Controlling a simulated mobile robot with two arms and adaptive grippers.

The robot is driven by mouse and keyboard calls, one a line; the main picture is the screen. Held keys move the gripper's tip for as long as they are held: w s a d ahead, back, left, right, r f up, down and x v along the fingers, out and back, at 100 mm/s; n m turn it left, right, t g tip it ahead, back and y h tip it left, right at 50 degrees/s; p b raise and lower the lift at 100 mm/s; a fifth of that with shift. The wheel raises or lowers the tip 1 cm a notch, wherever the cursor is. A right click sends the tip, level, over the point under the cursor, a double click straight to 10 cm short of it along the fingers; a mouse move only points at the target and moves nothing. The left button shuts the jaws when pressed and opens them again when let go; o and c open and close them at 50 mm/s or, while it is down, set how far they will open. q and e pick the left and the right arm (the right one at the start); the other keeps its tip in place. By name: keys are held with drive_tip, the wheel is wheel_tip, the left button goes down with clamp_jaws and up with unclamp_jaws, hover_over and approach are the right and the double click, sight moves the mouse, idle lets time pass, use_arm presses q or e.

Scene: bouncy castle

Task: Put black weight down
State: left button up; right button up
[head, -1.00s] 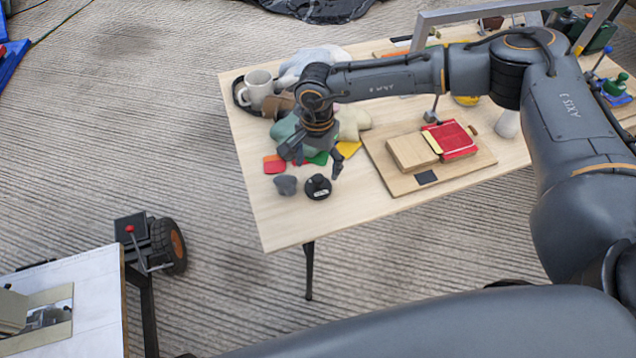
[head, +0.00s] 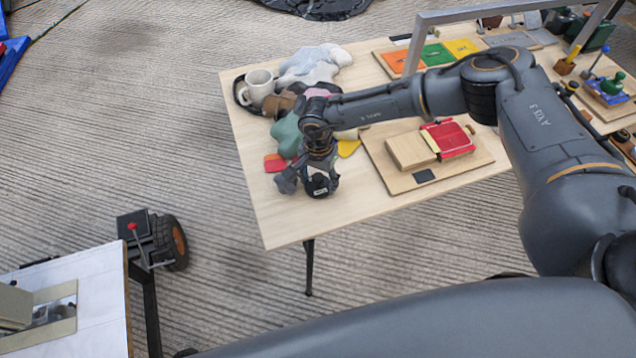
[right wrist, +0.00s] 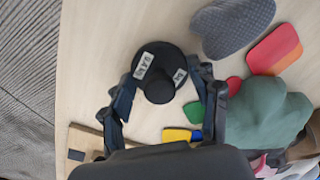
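The black weight (head: 320,186) stands on the wooden table near its front left corner. In the right wrist view the weight (right wrist: 161,72) is a round black disc with a knob and white labels. My right gripper (head: 313,176) is lowered over it, pointing down. In the right wrist view its two fingers (right wrist: 163,84) are spread on either side of the weight, with gaps between them and the knob. The weight appears to rest on the table. My left gripper is out of view.
A grey lump (right wrist: 232,25) lies close beside the weight. A green cloth-like shape (right wrist: 262,112), coloured patches and a white mug (head: 259,86) are behind. A wooden board (head: 440,180) with a red item (head: 449,139) lies right. The table's front edge is near.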

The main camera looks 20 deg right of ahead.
drive_tip(key=c, duration=0.7)
drive_tip(key=shift+c, duration=0.9)
drive_tip(key=shift+w+r, duration=0.1)
drive_tip(key=shift+r, duration=0.1)
